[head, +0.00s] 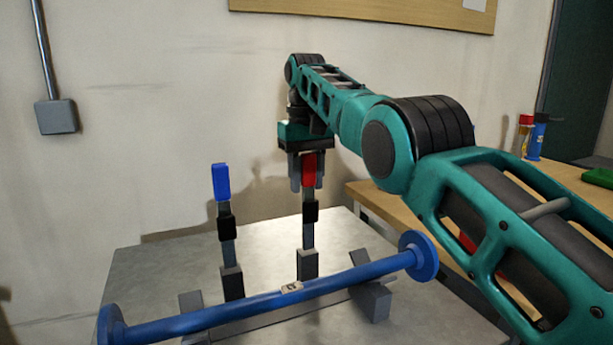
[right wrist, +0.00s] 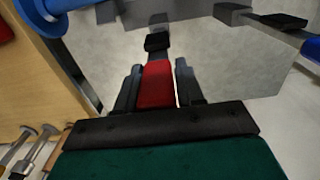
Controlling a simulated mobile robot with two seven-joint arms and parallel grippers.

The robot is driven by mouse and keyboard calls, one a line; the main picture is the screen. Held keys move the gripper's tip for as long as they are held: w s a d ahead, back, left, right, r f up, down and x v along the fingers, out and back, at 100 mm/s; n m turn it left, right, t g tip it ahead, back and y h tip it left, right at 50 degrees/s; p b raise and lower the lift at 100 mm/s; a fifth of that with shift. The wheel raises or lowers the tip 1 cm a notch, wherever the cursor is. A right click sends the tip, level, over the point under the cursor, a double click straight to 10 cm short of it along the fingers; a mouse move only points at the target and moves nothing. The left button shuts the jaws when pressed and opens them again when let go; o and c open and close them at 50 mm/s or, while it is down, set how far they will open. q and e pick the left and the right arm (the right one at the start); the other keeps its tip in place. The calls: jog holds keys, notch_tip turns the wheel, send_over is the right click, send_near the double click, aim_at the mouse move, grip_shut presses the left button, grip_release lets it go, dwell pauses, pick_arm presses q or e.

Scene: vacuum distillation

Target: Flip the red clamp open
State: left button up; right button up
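The red clamp (head: 309,169) stands upright on a grey post at the back of the metal bench, with a black joint below its red handle. My right gripper (head: 307,178) points down over it from above. In the right wrist view the red handle (right wrist: 157,85) lies between the two dark fingers (right wrist: 158,80), one on each side. Narrow gaps seem to show beside the handle, so the fingers look open around it. Whether either finger touches it is hard to tell. My left gripper is in neither view.
A blue clamp (head: 221,182) stands upright to the left on a similar post. A blue flanged tube (head: 240,307) lies across grey supports in front. A wooden table (head: 375,200) with bottles (head: 537,138) is at the right. The wall is close behind.

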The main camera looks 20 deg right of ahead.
aim_at(306, 157)
jog(key=shift+o, duration=1.4)
jog(key=shift+w, duration=0.1)
jog(key=shift+r, duration=0.25)
notch_tip(306, 157, up, 3)
jog(key=p, duration=0.3)
jog(key=shift+r+p, duration=0.1)
jog(key=shift+p, duration=0.25)
pick_arm(q)
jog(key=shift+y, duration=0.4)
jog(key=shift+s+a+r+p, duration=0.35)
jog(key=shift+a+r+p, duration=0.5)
jog(key=shift+p, duration=0.15)
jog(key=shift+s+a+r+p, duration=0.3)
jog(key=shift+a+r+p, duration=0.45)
jog(key=shift+p, duration=0.2)
pick_arm(e)
jog(key=shift+r, duration=1.9)
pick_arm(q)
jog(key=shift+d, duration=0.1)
